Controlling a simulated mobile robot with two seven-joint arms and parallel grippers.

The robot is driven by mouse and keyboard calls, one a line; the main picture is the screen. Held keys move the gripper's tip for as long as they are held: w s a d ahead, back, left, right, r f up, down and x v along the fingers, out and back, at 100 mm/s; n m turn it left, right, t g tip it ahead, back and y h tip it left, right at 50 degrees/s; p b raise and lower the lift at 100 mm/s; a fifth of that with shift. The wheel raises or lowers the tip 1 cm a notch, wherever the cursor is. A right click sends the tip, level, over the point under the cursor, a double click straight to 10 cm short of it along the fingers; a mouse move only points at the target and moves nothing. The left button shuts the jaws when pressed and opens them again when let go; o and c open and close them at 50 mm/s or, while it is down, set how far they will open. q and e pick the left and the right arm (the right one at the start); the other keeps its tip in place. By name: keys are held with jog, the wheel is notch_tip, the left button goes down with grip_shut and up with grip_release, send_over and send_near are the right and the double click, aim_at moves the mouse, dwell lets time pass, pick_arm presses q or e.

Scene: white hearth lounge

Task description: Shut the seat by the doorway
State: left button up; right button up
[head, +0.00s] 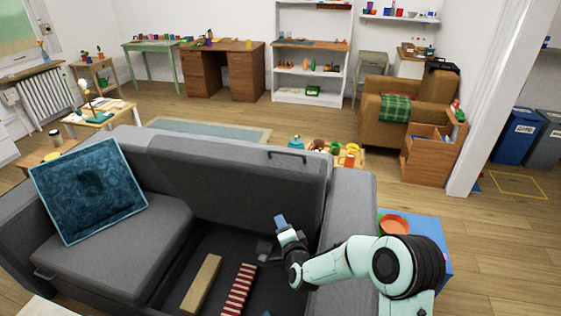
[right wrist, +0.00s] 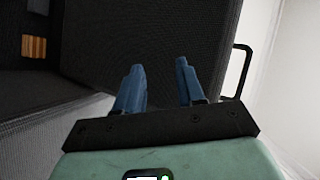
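The grey sofa's right-hand seat (head: 240,178), on the doorway side, stands raised against the backrest. Its dark handle (head: 287,155) is at the upper edge and also shows in the right wrist view (right wrist: 243,72). Below it the storage space (head: 215,245) is open. My right gripper (head: 280,222) is in front of the raised seat, below the handle. In the right wrist view its two blue fingers (right wrist: 160,85) are apart with nothing between them, and the handle is to their right. My left gripper is not in view.
A tan block (head: 202,284) and a red-and-white striped thing (head: 239,290) lie in the storage space. A blue cushion (head: 88,190) leans on the closed left seat (head: 115,248). The sofa's right armrest (head: 349,205) is beside my right arm. A blue table (head: 430,228) holds an orange bowl (head: 394,224).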

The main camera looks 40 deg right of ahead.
aim_at(286, 154)
jog(key=w+d+r+m+t+h, duration=0.1)
jog(key=d+r+m+t+h, duration=0.25)
jog(key=r, duration=1.05)
jog(key=shift+m+g, duration=0.25)
jog(key=shift+g, duration=0.1)
jog(key=p+x, duration=0.1)
jog(key=x, duration=0.3)
jog(key=p+x, duration=0.1)
jog(key=x, duration=0.4)
jog(key=p+x, duration=0.1)
jog(key=x, duration=0.3)
jog(key=shift+w+d+f+p, duration=0.1)
jog(key=shift+d+f+p, duration=0.05)
jog(key=shift+d+p, duration=0.25)
grip_shut()
